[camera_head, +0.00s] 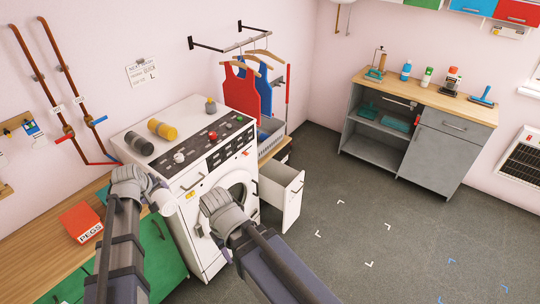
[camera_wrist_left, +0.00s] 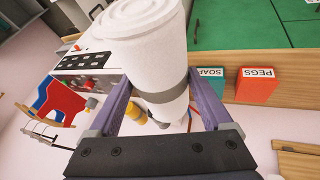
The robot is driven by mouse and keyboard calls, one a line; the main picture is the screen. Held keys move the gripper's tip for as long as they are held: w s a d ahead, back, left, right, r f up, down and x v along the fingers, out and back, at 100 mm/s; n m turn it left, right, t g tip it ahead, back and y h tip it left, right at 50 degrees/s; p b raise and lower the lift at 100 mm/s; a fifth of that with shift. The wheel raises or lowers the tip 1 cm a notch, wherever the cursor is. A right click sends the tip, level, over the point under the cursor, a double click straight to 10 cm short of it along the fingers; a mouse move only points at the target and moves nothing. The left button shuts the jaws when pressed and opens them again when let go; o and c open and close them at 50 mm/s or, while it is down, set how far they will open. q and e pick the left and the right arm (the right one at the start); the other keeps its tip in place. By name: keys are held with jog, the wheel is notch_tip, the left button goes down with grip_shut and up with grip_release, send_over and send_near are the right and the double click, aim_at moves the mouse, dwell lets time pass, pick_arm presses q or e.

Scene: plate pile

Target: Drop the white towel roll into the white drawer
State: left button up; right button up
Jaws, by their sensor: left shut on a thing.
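The white towel roll (camera_head: 162,200) is a white cylinder with a grey band. It shows large in the left wrist view (camera_wrist_left: 145,45), between the purple fingers of my left gripper (camera_wrist_left: 160,85), which is shut on it. In the head view, my left gripper (camera_head: 155,196) holds the roll in front of the washing machine's left side. The white drawer (camera_head: 294,206) is pulled open to the right of the washing machine, well right of the roll. My right gripper (camera_head: 218,232) is in front of the washing machine door; its fingers are mostly hidden, so its opening is unclear.
The washing machine (camera_head: 190,225) stands between the roll and the drawer, with jars on top. A grey basket (camera_head: 271,138) sits above the drawer. A red PEGS box (camera_head: 81,222) is on the left wooden counter. Floor right of the drawer is clear.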

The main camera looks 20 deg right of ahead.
pick_arm(q)
jog(key=shift+s+f+b, duration=0.1)
jog(key=shift+f+b, duration=0.7)
jog(key=shift+f, duration=0.05)
jog(key=shift+f+b, duration=0.8)
jog(key=shift+f, duration=0.05)
notch_tip(320, 180, down, 13)
jog(key=b, duration=1.3)
jog(key=shift+d, duration=0.1)
